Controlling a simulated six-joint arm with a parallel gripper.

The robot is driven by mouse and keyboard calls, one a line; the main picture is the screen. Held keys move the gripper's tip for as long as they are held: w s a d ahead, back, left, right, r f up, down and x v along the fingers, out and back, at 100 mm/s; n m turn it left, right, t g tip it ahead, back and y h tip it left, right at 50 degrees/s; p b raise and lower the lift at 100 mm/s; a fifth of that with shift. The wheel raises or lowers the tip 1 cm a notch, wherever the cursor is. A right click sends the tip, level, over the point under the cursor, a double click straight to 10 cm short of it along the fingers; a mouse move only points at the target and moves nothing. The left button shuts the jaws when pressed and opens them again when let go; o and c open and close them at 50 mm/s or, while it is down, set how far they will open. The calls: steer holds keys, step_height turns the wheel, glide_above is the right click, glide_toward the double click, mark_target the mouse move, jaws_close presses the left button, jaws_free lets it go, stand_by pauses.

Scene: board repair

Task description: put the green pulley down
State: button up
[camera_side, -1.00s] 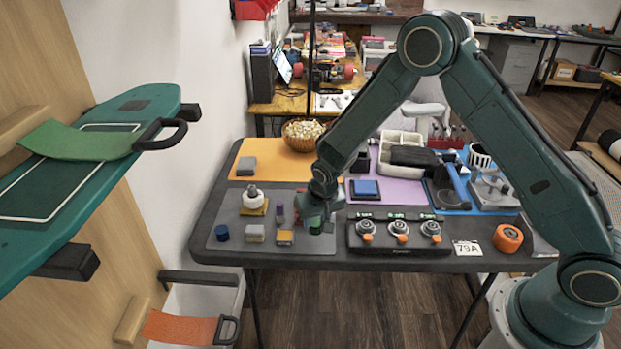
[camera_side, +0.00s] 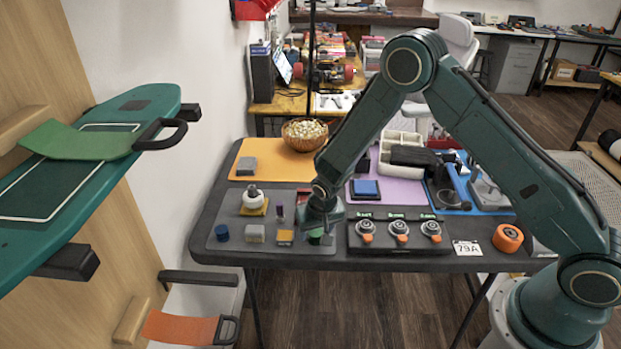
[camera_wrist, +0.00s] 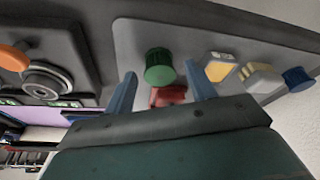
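The green pulley (camera_wrist: 160,67) stands on the grey mat (camera_wrist: 135,45) in the wrist view. It lies between and just beyond the tips of my gripper (camera_wrist: 160,72), with a visible gap on each side. The fingers are wide apart and hold nothing. In the side view my gripper (camera_side: 323,221) is low over the mat's right part, and the pulley (camera_side: 315,237) shows partly, just below it. The fingers are hard to make out there.
A red part (camera_wrist: 168,95) lies close to the pulley, between the fingers. A yellow-topped block (camera_side: 285,237), a grey block (camera_side: 255,234) and a blue cylinder (camera_side: 222,233) sit to the left. A black fixture with several round knobs (camera_side: 400,246) stands to the right.

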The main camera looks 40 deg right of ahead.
steer(key=shift+r, duration=0.2)
steer(key=v, duration=1.2)
stand_by(0.4)
stand_by(0.5)
steer(key=s+d+r+n+t+y, duration=0.1)
steer(key=s+d+r, duration=0.1)
steer(key=s+r, duration=0.55)
steer(key=s+d+r+n, duration=0.15)
steer(key=s+r, duration=0.25)
steer(key=r, duration=0.7)
steer(key=s+d+r+n, duration=0.1)
steer(key=s+r, duration=0.1)
steer(key=s, duration=0.6)
steer(key=s+d+r+n+t, duration=0.1)
steer(key=s+r, duration=0.2)
steer(key=s, duration=0.6)
steer(key=shift+d, duration=0.15)
